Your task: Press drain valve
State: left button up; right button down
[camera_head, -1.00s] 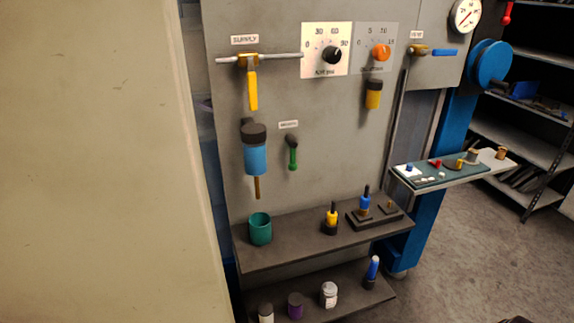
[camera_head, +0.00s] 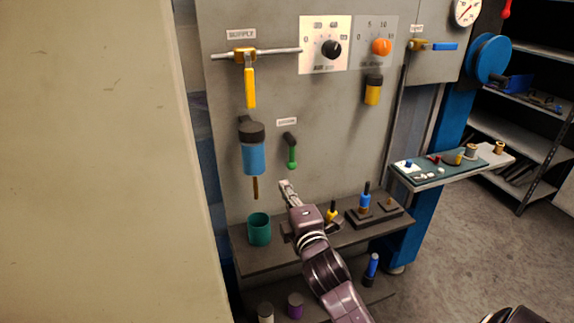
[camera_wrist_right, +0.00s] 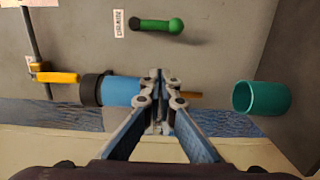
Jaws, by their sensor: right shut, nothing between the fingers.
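The blue filter bowl (camera_head: 254,158) with a dark cap hangs on the grey panel. A thin brown stem (camera_head: 255,188), which looks like the drain valve, points down from it. A green cup (camera_head: 260,230) stands on the shelf below the stem. My right gripper (camera_head: 286,186) is shut and empty, just right of the stem in the head view. In the right wrist view its fingertips (camera_wrist_right: 160,84) overlap the lower end of the blue bowl (camera_wrist_right: 120,90). The stem (camera_wrist_right: 190,95) shows partly behind them; contact cannot be told. My left gripper is out of view.
A green-handled lever (camera_head: 292,155) hangs right of the bowl. A yellow supply handle (camera_head: 250,87) is above. The dark shelf (camera_head: 270,259) also bears a yellow-and-black tool (camera_head: 333,212) and a blue one (camera_head: 365,202), close to my right arm.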

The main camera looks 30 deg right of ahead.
aim_at(290, 151)
jog(key=w+d+p, duration=0.3)
jog(key=w+d, duration=0.3)
jog(key=w, duration=0.3)
jog(key=shift+w+d+p, duration=0.2)
jog(key=shift+d+p, duration=0.2)
jog(key=shift+f, duration=0.1)
